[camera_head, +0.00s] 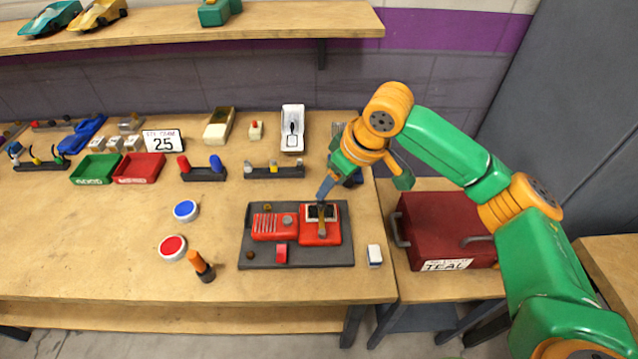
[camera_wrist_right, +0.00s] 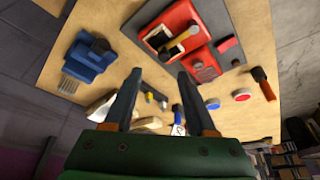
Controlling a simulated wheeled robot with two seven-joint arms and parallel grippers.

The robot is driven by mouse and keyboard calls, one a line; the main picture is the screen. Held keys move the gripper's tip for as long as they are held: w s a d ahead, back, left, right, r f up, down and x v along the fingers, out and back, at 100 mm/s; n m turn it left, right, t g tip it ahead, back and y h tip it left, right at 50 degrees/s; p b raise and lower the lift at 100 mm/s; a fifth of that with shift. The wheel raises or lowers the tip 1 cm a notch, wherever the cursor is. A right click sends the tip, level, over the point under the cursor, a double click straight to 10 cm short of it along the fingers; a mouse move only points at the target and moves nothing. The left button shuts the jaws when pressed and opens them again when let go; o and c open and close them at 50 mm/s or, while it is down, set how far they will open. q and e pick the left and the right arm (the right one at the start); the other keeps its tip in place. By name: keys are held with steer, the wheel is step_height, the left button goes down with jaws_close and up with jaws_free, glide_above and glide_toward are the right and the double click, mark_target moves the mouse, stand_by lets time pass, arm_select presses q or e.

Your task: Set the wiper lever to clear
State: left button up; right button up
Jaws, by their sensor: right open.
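A dark grey board (camera_head: 340,256) lies at the right part of the bench and carries red blocks. On its right red block (camera_head: 320,239), a lever (camera_head: 322,228) stands at a dark slot with a white surround. The lever also shows in the right wrist view (camera_wrist_right: 176,42), with a tan bar and a dark end. I cannot read any label for its settings. My right gripper (camera_head: 322,196) is just behind and above the lever, pointing down. In the wrist view its two fingers (camera_wrist_right: 159,73) are apart with nothing between them, and the lever is beyond the tips.
A blue tool with bristles (camera_wrist_right: 88,58) stands behind the board, partly hidden by my arm in the head view. A white-and-blue block (camera_head: 374,255) is right of the board. A dark red case (camera_head: 440,225) is at right.

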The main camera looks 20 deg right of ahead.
mark_target(322, 203)
steer(key=x, duration=0.2)
steer(key=s+x, duration=0.1)
steer(key=x, duration=0.2)
steer(key=shift+a+f, duration=0.15)
steer(key=shift+a, duration=0.05)
steer(key=shift+w+f, duration=0.3)
steer(key=shift+f, duration=0.05)
steer(key=shift+s, duration=0.1)
jaws_close()
steer(key=shift+r, duration=0.1)
stand_by(0.6)
